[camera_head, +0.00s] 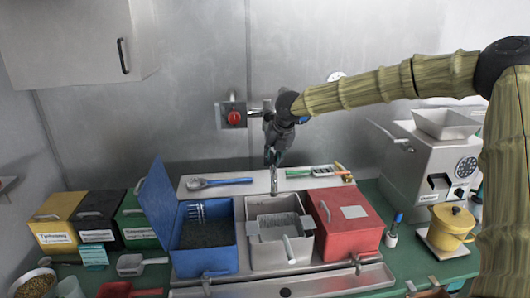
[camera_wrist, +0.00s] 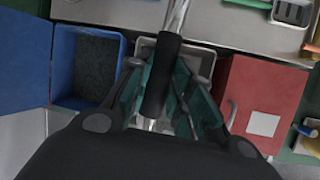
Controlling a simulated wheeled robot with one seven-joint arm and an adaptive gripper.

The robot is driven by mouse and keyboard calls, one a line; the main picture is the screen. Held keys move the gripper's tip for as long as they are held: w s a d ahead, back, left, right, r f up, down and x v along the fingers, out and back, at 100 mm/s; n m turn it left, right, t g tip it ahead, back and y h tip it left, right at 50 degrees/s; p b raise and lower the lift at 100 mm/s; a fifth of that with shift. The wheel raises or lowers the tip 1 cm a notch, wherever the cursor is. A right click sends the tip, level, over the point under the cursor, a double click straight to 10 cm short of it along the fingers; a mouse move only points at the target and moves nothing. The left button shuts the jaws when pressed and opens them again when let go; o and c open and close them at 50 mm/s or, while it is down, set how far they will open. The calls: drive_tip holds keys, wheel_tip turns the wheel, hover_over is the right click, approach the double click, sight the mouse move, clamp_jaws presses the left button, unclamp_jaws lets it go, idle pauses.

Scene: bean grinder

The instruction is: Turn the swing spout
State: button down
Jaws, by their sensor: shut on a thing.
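The swing spout is a metal pipe with a black grip sleeve (camera_wrist: 163,75). In the wrist view the sleeve runs between the teal fingers of my gripper (camera_wrist: 165,92), which is shut on it. In the head view my gripper (camera_head: 273,157) points down in front of the wall tap, and the spout's metal end (camera_head: 274,182) shows below the fingers, above the back of the middle grey bin (camera_head: 258,262). The red tap knob (camera_head: 234,117) is on the wall to the left. My gripper hides most of the spout in the head view.
An open blue bin (camera_head: 214,262) with dark contents stands left of the grey bin, and a closed red bin (camera_head: 340,245) right of it. A blue-handled tool (camera_head: 225,182) lies on the back ledge. A grinder (camera_head: 425,165) and yellow pot (camera_head: 455,225) stand at the right.

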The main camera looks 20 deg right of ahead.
drive_tip(key=shift+s+d+n+p, duration=0.2)
drive_tip(key=shift+d+n+p, duration=0.2)
drive_tip(key=shift+d, duration=0.3)
drive_tip(key=c, duration=1.3)
unclamp_jaws()
drive_tip(key=shift+s+r, duration=0.1)
drive_tip(key=shift+s, duration=0.05)
drive_tip(key=v, duration=1.2)
drive_tip(key=shift+d, duration=0.2)
